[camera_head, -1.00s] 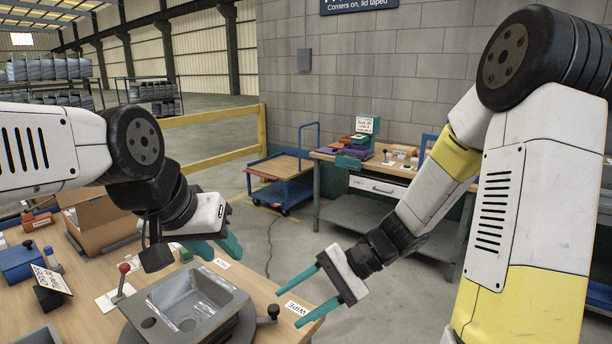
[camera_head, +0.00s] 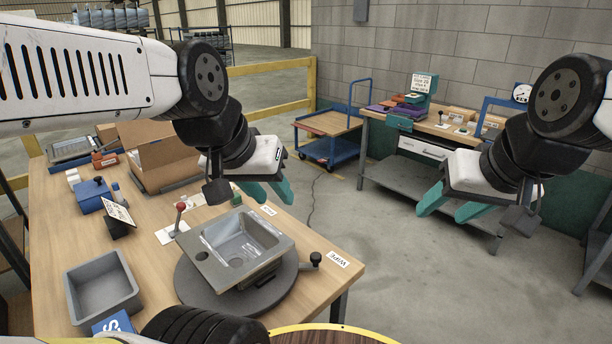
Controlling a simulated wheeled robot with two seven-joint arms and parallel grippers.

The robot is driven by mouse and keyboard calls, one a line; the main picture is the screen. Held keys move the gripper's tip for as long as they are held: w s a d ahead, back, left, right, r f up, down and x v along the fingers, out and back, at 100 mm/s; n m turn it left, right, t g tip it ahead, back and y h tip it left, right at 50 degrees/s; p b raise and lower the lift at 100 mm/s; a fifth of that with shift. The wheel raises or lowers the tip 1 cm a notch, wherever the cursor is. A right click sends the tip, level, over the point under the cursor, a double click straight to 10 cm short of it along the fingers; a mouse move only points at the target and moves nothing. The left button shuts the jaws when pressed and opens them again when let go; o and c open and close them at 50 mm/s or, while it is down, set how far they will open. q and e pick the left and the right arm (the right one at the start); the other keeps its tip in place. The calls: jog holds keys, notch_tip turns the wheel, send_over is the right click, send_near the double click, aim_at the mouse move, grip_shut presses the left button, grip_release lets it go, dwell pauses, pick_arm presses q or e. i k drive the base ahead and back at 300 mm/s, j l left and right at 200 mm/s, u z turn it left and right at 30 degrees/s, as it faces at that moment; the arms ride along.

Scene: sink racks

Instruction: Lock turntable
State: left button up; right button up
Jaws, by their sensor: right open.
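The turntable (camera_head: 192,289) is a dark grey round plate on the wooden table, with a grey sink (camera_head: 212,272) resting on it. A lever with a red knob (camera_head: 181,207) stands on a white plate at the turntable's back left. A black-knobbed handle (camera_head: 315,258) sticks out at its right side. My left gripper (camera_head: 275,200) is above the table's back edge, behind the sink, with its teal fingers apart and nothing seen between them. My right gripper (camera_head: 444,214) is open and empty over the floor, right of the table and well away from the turntable.
A grey bin (camera_head: 88,304), a blue box (camera_head: 96,196), a small sign (camera_head: 118,214) and a cardboard box (camera_head: 160,160) stand on the table's left part. A "WIPE" label (camera_head: 337,259) lies near the right edge. A blue cart (camera_head: 332,126) and a workbench (camera_head: 432,146) stand behind.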

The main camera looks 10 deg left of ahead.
aim_at(181, 205)
jog(key=u, duration=1.4)
jog(key=l+z, duration=0.3)
jog(key=i+l+z, duration=0.15)
jog(key=l+z, duration=0.2)
jog(key=i+l+z, duration=0.15)
jog(key=z, duration=0.15)
jog(key=l, duration=0.1)
